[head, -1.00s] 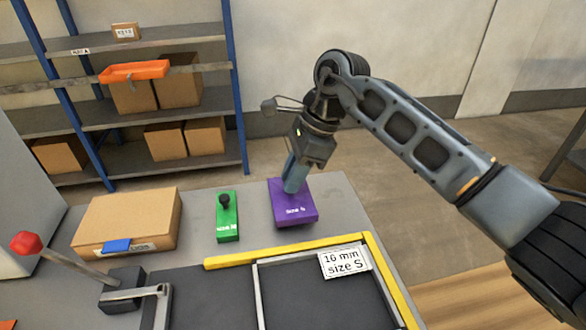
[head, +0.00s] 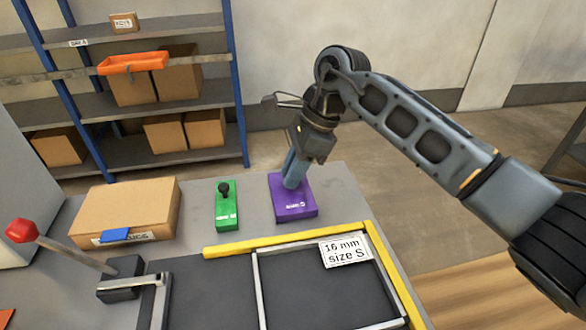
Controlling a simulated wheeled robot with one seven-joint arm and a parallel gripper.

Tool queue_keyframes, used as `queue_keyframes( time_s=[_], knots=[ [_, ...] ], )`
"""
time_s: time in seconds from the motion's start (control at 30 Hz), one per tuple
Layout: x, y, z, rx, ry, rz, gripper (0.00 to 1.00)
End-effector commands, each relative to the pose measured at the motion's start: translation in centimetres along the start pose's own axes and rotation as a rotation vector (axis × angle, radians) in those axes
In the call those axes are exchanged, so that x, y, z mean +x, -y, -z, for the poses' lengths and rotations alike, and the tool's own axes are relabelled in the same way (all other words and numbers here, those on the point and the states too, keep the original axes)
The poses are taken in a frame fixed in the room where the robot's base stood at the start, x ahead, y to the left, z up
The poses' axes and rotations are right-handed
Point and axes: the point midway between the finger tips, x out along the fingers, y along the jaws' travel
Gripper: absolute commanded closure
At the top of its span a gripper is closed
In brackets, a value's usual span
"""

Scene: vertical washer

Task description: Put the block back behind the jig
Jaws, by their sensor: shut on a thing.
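A purple block (head: 299,208) with a white size label sits at the table's back right, behind the jig. My gripper (head: 294,176) points down over its rear part and is shut on it. The gripped part is hidden between the fingers. Whether the block's underside touches the table is hard to tell. The jig (head: 260,292) is a metal frame with a yellow bar (head: 285,239) along its back and right sides. A sign (head: 345,251) on it reads "16 mm size S".
A green block (head: 227,214) with a black knob stands left of the purple one, with a gap between. A cardboard box (head: 125,210) lies farther left. A red-knobbed lever (head: 70,250) stands at the front left. Shelving (head: 120,107) is behind.

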Motion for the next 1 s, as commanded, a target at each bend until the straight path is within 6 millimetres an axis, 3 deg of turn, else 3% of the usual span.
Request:
queue_keyframes(
  time_s=[0.27, 0.3, 0.57, 1.0],
  knots=[
    [0.01, 0.01, 0.03, 0.0, 0.0, 0.001, 1.0],
    [0.01, 0.01, 0.03, 0.0, 0.0, 0.001, 0.74],
    [0.04, 0.0, 0.04, 0.0, 0.0, 0.0, 0.49],
    [-0.63, 0.0, -0.21, 0.0, -0.001, 0.0, 0.48]
  ],
)
